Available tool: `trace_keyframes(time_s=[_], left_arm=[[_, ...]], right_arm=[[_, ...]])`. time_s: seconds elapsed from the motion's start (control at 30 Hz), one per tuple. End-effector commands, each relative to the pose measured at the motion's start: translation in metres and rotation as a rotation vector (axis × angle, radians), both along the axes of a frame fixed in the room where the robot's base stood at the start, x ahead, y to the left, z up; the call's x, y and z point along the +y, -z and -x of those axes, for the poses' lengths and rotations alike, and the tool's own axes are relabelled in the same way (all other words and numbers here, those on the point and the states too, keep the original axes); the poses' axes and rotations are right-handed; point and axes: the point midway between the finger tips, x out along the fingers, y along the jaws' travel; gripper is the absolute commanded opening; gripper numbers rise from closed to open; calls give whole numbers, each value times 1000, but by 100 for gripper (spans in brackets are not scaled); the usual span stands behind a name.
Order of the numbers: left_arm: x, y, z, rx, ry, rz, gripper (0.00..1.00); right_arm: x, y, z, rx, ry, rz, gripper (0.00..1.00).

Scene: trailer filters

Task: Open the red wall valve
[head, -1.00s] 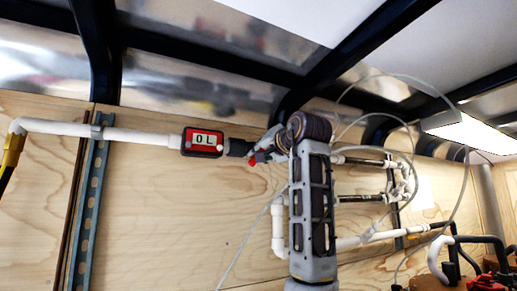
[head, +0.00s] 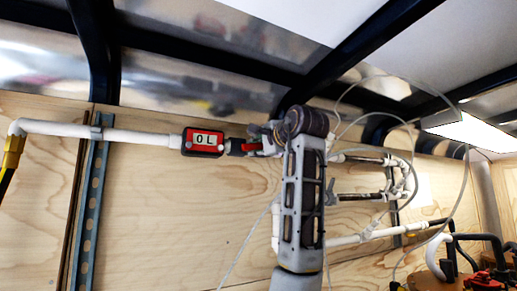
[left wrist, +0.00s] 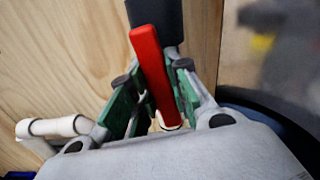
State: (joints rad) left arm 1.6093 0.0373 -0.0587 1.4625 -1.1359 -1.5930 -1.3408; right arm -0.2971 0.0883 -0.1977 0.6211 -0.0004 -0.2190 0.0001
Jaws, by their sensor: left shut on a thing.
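The red valve handle (left wrist: 152,72) is a flat lever between the green-padded fingers of my left gripper (left wrist: 155,88) in the left wrist view. The gripper is shut on it. The lever lies close to in line with the dark pipe fitting (left wrist: 155,14), slightly tilted. In the head view, a little red of the handle (head: 252,147) shows just right of the dark fitting, beside my left gripper (head: 268,140). My left wrist and forearm hide the pipe behind them. My right gripper is not in view.
A red meter box (head: 203,142) sits on the white pipe (head: 140,135) left of the valve. More white pipes and thin tubes (head: 405,175) run to the right. Dark ceiling beams (head: 220,70) pass above.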

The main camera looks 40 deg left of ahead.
Motion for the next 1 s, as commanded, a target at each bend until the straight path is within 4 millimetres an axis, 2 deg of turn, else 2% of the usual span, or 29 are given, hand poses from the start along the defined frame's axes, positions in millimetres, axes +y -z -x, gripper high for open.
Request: trace_keyframes(time_s=[0.43, 0.83, 0.87, 1.0], left_arm=[[0, -3, 0, 144, 1, -59, 0], [0, -3, -1, 152, 0, -63, 0], [0, -3, -1, 152, 0, -63, 21], [0, -3, 0, 150, 0, -62, 39]], right_arm=[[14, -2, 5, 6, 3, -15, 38], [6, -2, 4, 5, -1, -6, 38], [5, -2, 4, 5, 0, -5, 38], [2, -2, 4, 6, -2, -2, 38]])
